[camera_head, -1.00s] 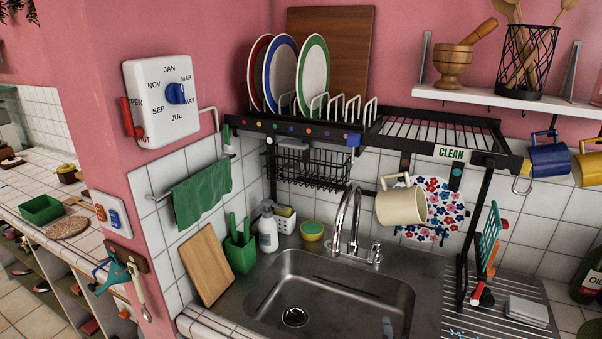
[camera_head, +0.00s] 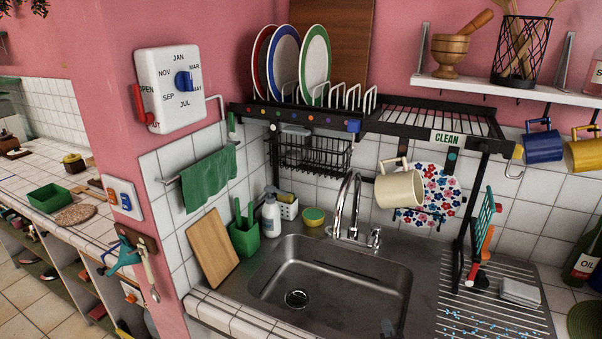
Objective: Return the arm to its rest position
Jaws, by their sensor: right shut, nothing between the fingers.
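The gripper is shut and holds nothing. The rest of my right arm is out of the picture. My left gripper and left arm are not in view. The black dish shelf (camera_head: 408,129) above the sink holds three upright plates (camera_head: 314,62) on its left part. Its right part, behind the CLEAN label (camera_head: 446,138), is bare. A cream mug (camera_head: 399,189) hangs below the shelf.
The steel sink (camera_head: 335,285) is empty under a curved tap (camera_head: 350,200). A cutting board (camera_head: 211,248), green holder (camera_head: 244,238) and soap bottle (camera_head: 270,215) stand at its left. The ribbed drainboard (camera_head: 480,322) at right has a grey cloth (camera_head: 519,292). Blue and yellow mugs hang at far right.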

